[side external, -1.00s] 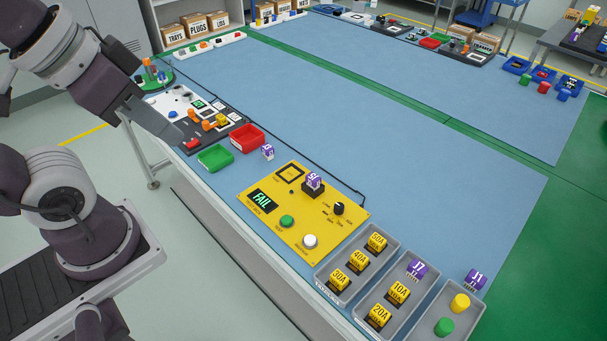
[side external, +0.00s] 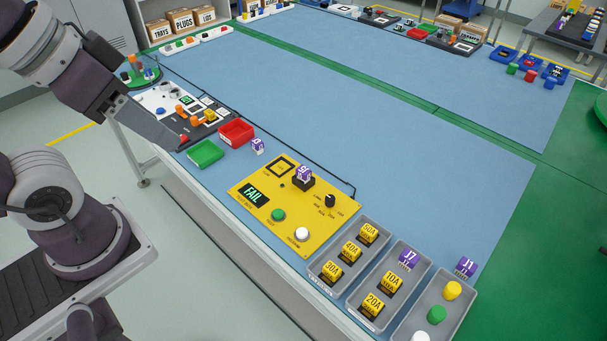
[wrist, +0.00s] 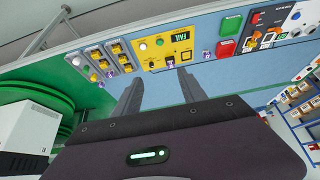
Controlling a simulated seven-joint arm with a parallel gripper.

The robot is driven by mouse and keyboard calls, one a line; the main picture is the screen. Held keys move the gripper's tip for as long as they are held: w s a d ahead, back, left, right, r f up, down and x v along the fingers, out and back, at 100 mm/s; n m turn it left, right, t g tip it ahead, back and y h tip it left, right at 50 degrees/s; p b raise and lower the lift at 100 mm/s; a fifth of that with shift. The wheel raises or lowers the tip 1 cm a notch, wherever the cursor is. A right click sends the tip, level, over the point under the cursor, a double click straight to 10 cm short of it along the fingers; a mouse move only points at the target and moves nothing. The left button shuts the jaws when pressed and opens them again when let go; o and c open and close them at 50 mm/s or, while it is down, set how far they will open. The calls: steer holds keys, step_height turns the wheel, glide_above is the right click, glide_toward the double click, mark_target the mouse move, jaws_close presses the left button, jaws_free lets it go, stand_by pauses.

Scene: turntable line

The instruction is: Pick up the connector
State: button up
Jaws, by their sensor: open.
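Several purple connectors with white lettering are in the side view. One connector (side external: 304,174) sits in a black socket on the yellow test panel (side external: 262,212), whose display reads FAIL. Another connector (side external: 257,146) stands on the blue bench by the red tray. The J7 connector (side external: 408,259) is in a grey bin and the J1 connector (side external: 466,267) is at the bins' far edge. My gripper (side external: 178,144) appears over the bench's left end, apart from these connectors. In the wrist view my gripper (wrist: 160,72) is open and empty, its fingers pointing towards the panel (wrist: 158,48) and its connector (wrist: 170,61).
Grey bins (side external: 343,288) hold yellow fuse-like blocks and coloured caps right of the panel. A green tray (side external: 205,153) and a red tray (side external: 237,132) stand left of it. A black cable runs behind the panel. The middle of the blue bench (side external: 360,120) is clear.

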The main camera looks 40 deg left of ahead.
steer(key=m+g, duration=0.6)
steer(key=m, duration=1.2)
glide_above(303, 170)
steer(key=f, duration=2.5)
steer(key=shift+d+f, duration=0.2)
steer(key=shift+f, duration=0.2)
steer(key=f, duration=0.6)
steer(key=shift+w+a+f, duration=0.1)
steer(key=shift+a+f, duration=0.1)
steer(key=shift+f, duration=0.2)
jaws_close()
